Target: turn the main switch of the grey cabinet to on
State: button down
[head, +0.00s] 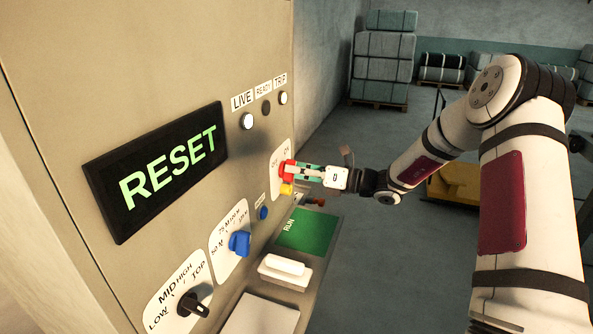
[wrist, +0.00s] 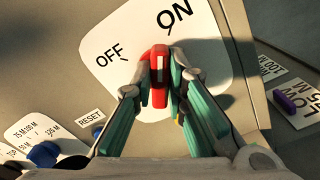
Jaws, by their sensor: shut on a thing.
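The grey cabinet (head: 215,70) fills the left of the head view. Its main switch is a red handle (wrist: 159,76) with a white mark, on a white plate (wrist: 118,32) lettered OFF and ON. My gripper (wrist: 160,75) is shut on the red handle, a finger on each side. In the wrist view the white mark points up, between OFF at left and ON at upper right, closer to ON. In the head view my gripper (head: 293,172) reaches the switch from the right and partly hides it.
A display (head: 160,170) reads RESET. The LIVE lamp (head: 247,121) and TRIP lamp (head: 283,98) look white; the READY lamp (head: 266,108) is dark. A blue knob (head: 239,243), a black knob (head: 192,304) and a green RUN panel (head: 309,231) lie below.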

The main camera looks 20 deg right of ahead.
jog(key=shift+m, duration=1.3)
jog(key=c, duration=1.6)
grip_release()
jog(key=shift+d, duration=0.1)
jog(key=v, duration=1.2)
